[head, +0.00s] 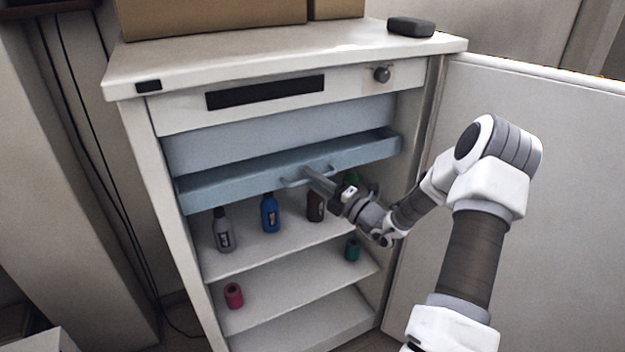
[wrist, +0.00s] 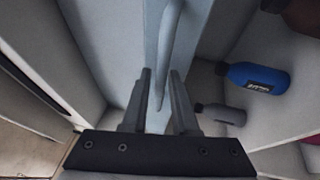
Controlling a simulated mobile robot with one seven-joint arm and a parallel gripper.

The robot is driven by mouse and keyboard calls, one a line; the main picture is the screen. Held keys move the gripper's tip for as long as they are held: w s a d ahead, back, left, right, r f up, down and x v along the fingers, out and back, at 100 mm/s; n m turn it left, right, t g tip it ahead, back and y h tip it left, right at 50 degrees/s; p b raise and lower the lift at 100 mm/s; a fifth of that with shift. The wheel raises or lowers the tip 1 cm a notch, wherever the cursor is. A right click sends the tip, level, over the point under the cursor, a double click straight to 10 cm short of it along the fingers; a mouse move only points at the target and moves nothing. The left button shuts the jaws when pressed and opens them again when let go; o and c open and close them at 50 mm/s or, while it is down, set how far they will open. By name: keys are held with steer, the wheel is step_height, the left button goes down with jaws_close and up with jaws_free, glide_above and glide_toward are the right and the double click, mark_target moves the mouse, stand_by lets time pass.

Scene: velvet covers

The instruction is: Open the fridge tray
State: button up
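The fridge tray (head: 230,181) is a pale blue drawer across the upper part of the open fridge. Its curved handle (head: 290,183) is on the middle of its front. My gripper (head: 309,173) is at the handle, coming in from the lower right. In the wrist view, my gripper (wrist: 160,78) has its two fingers apart, and the lower end of the handle (wrist: 168,45) shows between them. I cannot tell whether the fingers touch the handle. The tray's inside is mostly hidden.
The fridge door (head: 530,190) stands open at the right, behind my arm. Below the tray, a shelf holds a grey bottle (head: 224,232), a blue bottle (head: 270,214) and a dark brown bottle (head: 316,206). A red item (head: 233,296) and a green one (head: 352,250) stand lower.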

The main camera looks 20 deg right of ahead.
jaws_close()
stand_by(1.4)
